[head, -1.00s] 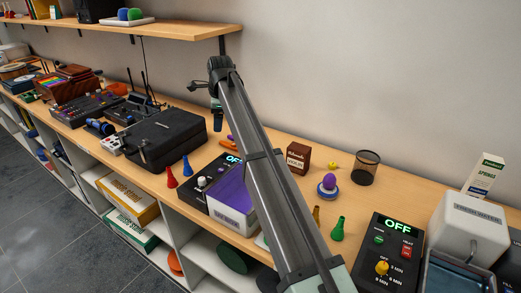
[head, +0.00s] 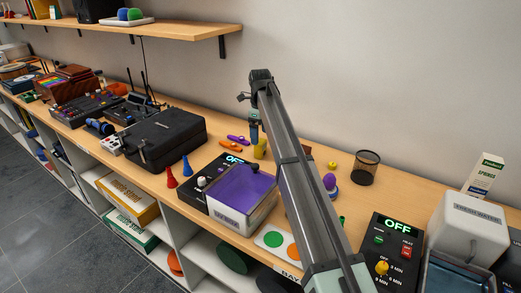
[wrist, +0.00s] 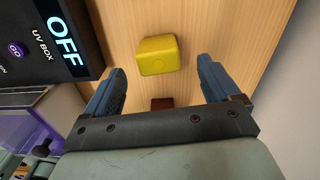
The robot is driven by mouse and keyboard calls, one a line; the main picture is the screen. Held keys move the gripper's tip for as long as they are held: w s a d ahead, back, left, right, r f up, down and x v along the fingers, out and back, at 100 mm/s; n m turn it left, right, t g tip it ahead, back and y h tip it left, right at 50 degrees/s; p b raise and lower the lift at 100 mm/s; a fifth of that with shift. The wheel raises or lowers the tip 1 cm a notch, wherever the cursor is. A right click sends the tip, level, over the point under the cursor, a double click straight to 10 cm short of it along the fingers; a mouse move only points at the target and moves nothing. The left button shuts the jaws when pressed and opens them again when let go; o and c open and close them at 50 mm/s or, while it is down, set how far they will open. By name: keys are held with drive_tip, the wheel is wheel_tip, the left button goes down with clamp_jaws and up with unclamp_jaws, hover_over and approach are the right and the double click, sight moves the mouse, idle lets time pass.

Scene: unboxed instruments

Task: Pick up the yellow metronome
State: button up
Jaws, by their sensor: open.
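The yellow metronome (head: 260,149) stands on the wooden bench, behind the purple-topped box. In the wrist view the yellow metronome (wrist: 159,55) is seen from above as a rounded yellow block, just ahead of the gap between the fingers. My gripper (head: 254,138) hangs fingers-down above or beside it in the head view; the exact height gap is hard to tell. In the wrist view my gripper (wrist: 162,70) has its two blue fingers spread wide with nothing held between them.
A black UV box (wrist: 45,38) lies left of the fingers. A brown block (wrist: 162,103) shows near the gripper's base. Purple and orange toys (head: 231,147) lie left of the metronome. A mesh cup (head: 365,168) and purple egg-like thing (head: 330,182) stand to the right.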

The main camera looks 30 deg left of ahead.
sight(260, 141)
drive_tip(key=shift+s+d+f, duration=0.1)
drive_tip(key=shift+f, duration=3.35)
drive_tip(key=c, duration=1.1)
